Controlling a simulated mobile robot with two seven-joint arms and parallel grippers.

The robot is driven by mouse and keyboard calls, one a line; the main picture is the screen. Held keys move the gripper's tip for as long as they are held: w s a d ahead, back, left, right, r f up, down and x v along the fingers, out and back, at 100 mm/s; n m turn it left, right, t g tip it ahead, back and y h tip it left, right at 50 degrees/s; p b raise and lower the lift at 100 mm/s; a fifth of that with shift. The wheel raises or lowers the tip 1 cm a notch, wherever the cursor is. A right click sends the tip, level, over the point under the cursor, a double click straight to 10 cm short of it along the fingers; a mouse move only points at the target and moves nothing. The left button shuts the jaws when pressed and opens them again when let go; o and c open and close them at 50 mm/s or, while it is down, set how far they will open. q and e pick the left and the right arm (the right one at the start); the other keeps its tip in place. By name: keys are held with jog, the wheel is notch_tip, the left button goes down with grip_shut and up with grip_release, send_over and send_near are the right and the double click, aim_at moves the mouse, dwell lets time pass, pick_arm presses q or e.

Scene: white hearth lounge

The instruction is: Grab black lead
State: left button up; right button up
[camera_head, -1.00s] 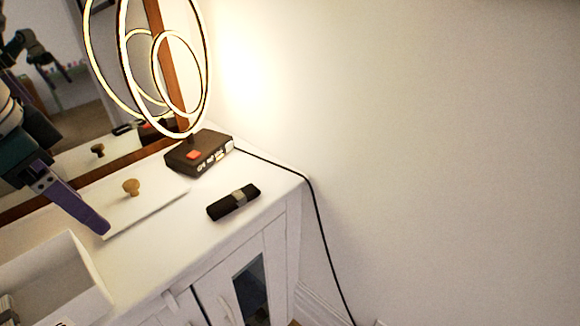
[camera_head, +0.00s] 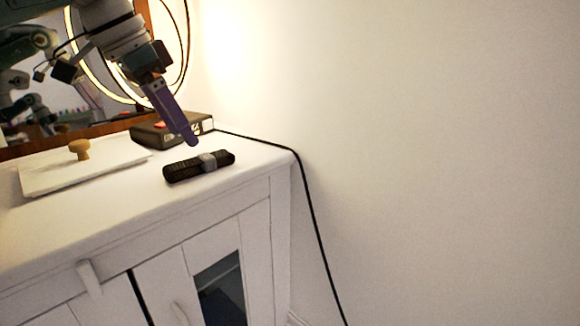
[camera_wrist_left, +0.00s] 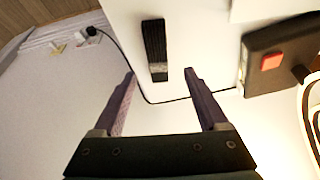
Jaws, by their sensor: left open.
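The black lead (camera_head: 198,166), a short dark bundle with a grey band round it, lies on the white cabinet top near its right end. In the left wrist view the lead (camera_wrist_left: 154,45) lies lengthwise ahead of the fingers, its near end by the gap between the tips. My left gripper (camera_head: 190,141) is open and empty, its purple fingers pointing down just behind and above the lead. The left wrist view shows both fingers (camera_wrist_left: 160,76) apart with nothing between them. My right gripper is not in view.
A black box with a red button (camera_head: 160,133) stands behind the lead, under the glowing ring lamp (camera_head: 178,75). A black cable (camera_head: 311,210) runs over the cabinet edge. A white lid with a wooden knob (camera_head: 80,150) lies left. A mirror stands behind; a wall is right.

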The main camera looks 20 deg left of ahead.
aim_at(199, 158)
pick_arm(q)
jog(key=b+x, duration=0.2)
jog(key=x, duration=0.3)
jog(key=shift+d+f+b, duration=0.25)
jog(key=shift+f+b, duration=0.05)
jog(key=shift+f, duration=0.1)
grip_shut()
